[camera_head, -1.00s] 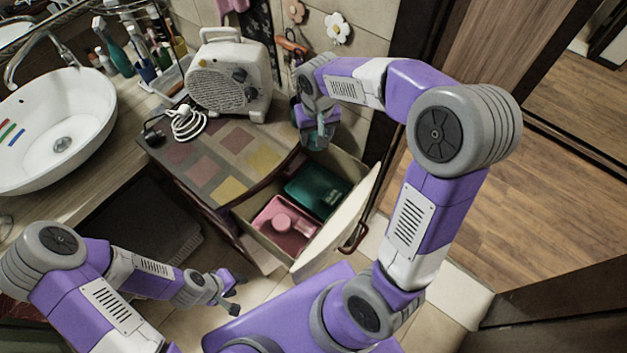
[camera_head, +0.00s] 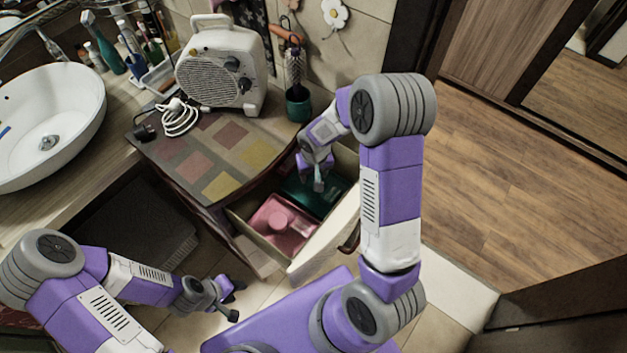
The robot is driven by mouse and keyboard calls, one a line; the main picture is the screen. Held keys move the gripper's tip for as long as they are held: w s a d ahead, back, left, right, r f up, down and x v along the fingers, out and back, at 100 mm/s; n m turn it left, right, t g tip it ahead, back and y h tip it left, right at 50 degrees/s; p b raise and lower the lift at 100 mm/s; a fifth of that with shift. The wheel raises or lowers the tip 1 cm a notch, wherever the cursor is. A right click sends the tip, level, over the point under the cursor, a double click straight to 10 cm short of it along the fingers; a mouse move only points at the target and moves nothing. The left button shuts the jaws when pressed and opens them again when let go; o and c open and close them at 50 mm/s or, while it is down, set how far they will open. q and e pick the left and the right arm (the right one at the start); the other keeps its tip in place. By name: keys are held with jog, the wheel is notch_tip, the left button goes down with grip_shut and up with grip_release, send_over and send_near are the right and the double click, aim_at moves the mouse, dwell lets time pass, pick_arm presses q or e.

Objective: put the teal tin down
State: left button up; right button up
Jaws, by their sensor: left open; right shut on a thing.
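My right gripper (camera_head: 318,184) points down into the open drawer (camera_head: 322,236), over its dark teal right-hand part (camera_head: 337,193). It is shut on the teal tin, which is hard to make out against the teal around it. I cannot tell whether the tin touches the drawer's bottom. My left gripper (camera_head: 238,300) is open and empty, low in front of the cabinet and apart from the drawer.
A pink tray (camera_head: 295,238) with a pink object fills the drawer's left part. On the cabinet top (camera_head: 205,160) stand a white heater (camera_head: 215,70) with its cord and a teal cup (camera_head: 298,105) holding a brush. A basin (camera_head: 50,115) is at left.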

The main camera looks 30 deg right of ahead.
jog(key=shift+f+b, duration=0.4)
jog(key=shift+f, duration=1.5)
jog(key=shift+f, duration=0.1)
jog(key=o, duration=0.7)
jog(key=shift+f, duration=0.15)
jog(key=o, duration=0.4)
jog(key=shift+r, duration=0.2)
jog(key=r+p, duration=0.1)
jog(key=r, duration=0.3)
jog(key=s+r+p, duration=0.1)
jog(key=r, duration=0.3)
jog(key=r+p, duration=0.1)
jog(key=r, duration=0.3)
jog(key=shift+s+a, duration=0.2)
jog(key=shift+s, duration=0.05)
